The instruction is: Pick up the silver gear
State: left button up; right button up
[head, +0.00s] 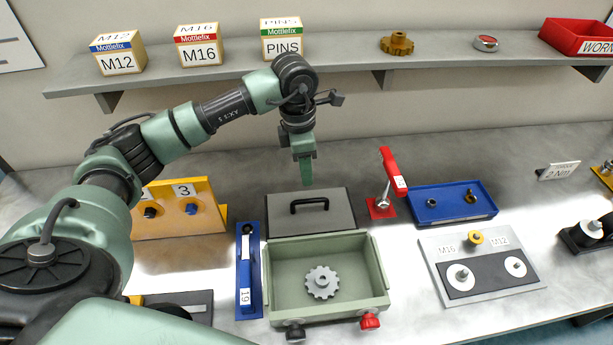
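The silver gear (322,282) lies flat on the floor of an open green box (283,262) on the bench. My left gripper (306,178) points down above and behind the box, over the back edge of the grey lid with a black handle (310,208). It is clear of the gear. Its fingers are seen edge-on, so their opening does not show. Nothing is seen hanging from them. My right gripper is not in the picture.
A red upright lever (392,170) and a blue tray (452,202) stand right of the lid. A blue holder (248,270) is left of the box. A grey plate (480,262) lies right. A shelf (350,55) with boxes runs behind.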

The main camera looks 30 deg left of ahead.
aim_at(322, 282)
jog(key=k+l, duration=0.5)
jog(key=k, duration=0.15)
jog(key=k+l, duration=0.55)
jog(key=k, duration=0.15)
